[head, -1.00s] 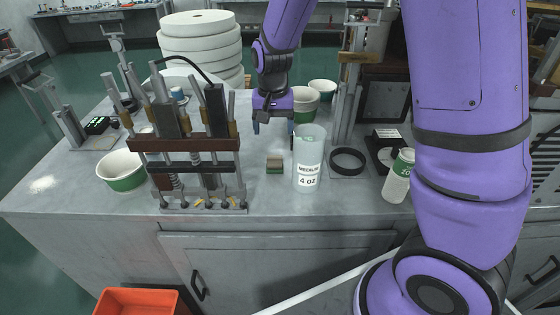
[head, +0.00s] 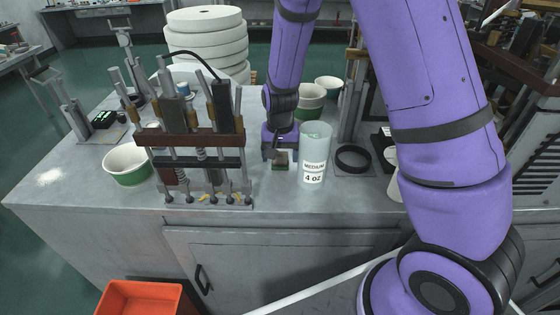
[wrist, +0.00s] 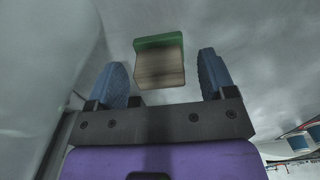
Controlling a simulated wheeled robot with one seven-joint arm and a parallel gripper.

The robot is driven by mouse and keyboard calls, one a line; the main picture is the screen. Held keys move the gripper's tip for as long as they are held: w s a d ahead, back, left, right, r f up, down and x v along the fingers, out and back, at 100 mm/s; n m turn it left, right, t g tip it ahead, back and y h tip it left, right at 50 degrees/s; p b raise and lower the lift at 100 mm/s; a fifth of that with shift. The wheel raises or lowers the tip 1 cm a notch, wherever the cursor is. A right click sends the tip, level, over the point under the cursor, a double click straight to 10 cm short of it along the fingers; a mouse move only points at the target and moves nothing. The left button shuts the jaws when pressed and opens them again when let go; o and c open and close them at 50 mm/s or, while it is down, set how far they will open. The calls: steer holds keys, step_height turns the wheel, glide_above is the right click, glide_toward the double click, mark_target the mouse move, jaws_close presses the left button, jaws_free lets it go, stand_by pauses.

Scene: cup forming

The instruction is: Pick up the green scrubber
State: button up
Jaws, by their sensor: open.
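The green scrubber (head: 279,166) is a small block with a green layer and a brown layer, lying on the grey counter. It also shows in the wrist view (wrist: 160,62), between and just beyond the two blue fingertips. My gripper (head: 280,158) is low over it in the head view, with a finger on either side. In the wrist view my gripper (wrist: 163,82) is open, with a gap between each finger and the scrubber. Whether the fingertips touch the counter cannot be told.
A clear cup marked 4 oz (head: 314,155) stands close to the right of the gripper. A metal fixture (head: 200,150) stands to the left. A black ring (head: 353,159) lies farther right, and green-and-white cups (head: 309,100) stand behind. The counter front (head: 285,205) is clear.

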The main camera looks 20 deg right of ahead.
mark_target(280, 154)
steer(key=c, duration=1)
steer(key=shift+r, duration=0.1)
step_height(280, 154, up, 18)
stand_by(0.4)
steer(key=shift+o, duration=1.1)
steer(key=shift+c, duration=0.8)
